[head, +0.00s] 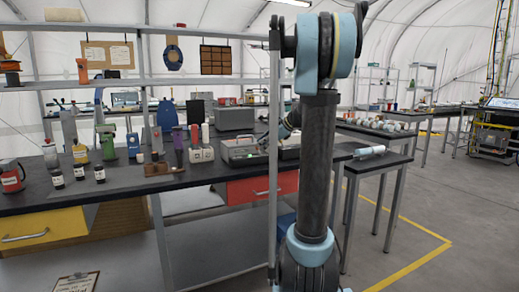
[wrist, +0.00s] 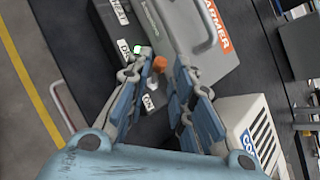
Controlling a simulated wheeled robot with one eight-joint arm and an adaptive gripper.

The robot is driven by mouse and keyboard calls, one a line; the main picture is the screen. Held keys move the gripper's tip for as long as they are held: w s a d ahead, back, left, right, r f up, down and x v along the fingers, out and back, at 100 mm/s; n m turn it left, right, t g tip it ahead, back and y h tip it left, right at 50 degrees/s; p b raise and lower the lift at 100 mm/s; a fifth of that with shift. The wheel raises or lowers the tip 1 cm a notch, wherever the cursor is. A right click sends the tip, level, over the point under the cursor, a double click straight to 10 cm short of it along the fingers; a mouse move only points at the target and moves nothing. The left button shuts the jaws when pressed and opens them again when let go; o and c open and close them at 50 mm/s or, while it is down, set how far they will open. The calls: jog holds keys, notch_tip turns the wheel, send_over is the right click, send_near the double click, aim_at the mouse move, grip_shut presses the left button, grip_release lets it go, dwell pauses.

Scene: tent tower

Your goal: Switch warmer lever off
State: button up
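The warmer (wrist: 190,35) is a grey box with a handle and an orange "WARMER" label, tilted in the wrist view. Its dark front panel carries small white labels, a green light (wrist: 138,48) and an orange knob (wrist: 160,64), which looks like the lever's end. My gripper (wrist: 164,60) is open, with one finger on each side of the orange knob. I cannot tell whether either finger touches it. In the head view the warmer (head: 243,150) sits on the black bench, and my arm hides part of the area to its right.
A white vented box (wrist: 245,130) stands beside the right finger. The bench (head: 110,190) holds bottles, a red mug (head: 11,177) and a small white switch box (head: 202,152) left of the warmer. A shelf post (head: 273,200) rises in front of the bench.

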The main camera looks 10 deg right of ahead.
jog(key=v, duration=0.8)
jog(key=shift+d+r, duration=0.15)
jog(key=shift+d, duration=0.05)
jog(key=s+a+f+n+g+h, duration=0.25)
jog(key=s+f+n, duration=0.55)
jog(key=s, duration=0.6)
jog(key=s+a+f+n+g+h, duration=0.3)
jog(key=s+f+n, duration=0.4)
jog(key=s+f, duration=0.6)
jog(key=s+d+f+n+h, duration=0.2)
jog(key=s+f+n, duration=0.3)
jog(key=s, duration=0.5)
jog(key=shift+s+d+f+n+t, duration=0.3)
jog(key=shift+d+f+n+t, duration=0.15)
jog(key=shift+f, duration=0.35)
jog(key=shift+w+f, duration=0.2)
jog(key=shift+w, duration=0.25)
